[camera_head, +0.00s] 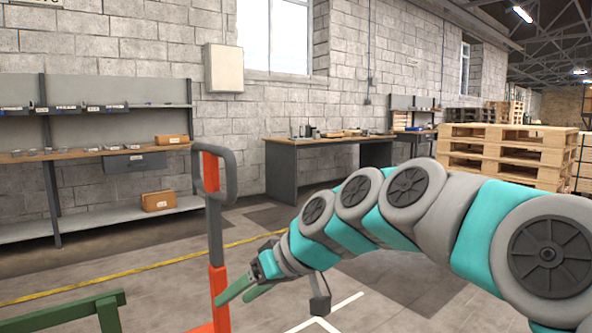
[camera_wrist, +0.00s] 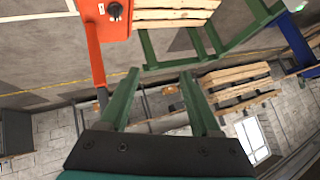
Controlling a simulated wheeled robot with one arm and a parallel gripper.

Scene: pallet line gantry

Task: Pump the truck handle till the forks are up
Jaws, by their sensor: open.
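The truck handle has a grey loop grip with a red-orange back (camera_head: 228,175) at its top. Its grey shaft runs down into a red-orange lower column (camera_head: 219,285), standing near upright left of centre in the head view. In the wrist view the orange column (camera_wrist: 93,50) shows left of my fingers. My gripper (camera_head: 232,300) is open, its green fingers close beside the column and well below the loop grip. In the wrist view the gap between my fingertips (camera_wrist: 160,72) holds nothing. The forks cannot be made out.
A green rail (camera_head: 65,310) lies at the lower left, close to the truck. Wooden boards (camera_wrist: 175,14) and green framing show beyond my fingers. A workbench (camera_head: 325,142), shelving (camera_head: 100,153) and stacked pallets (camera_head: 505,150) stand farther back. The floor before the workbench is clear.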

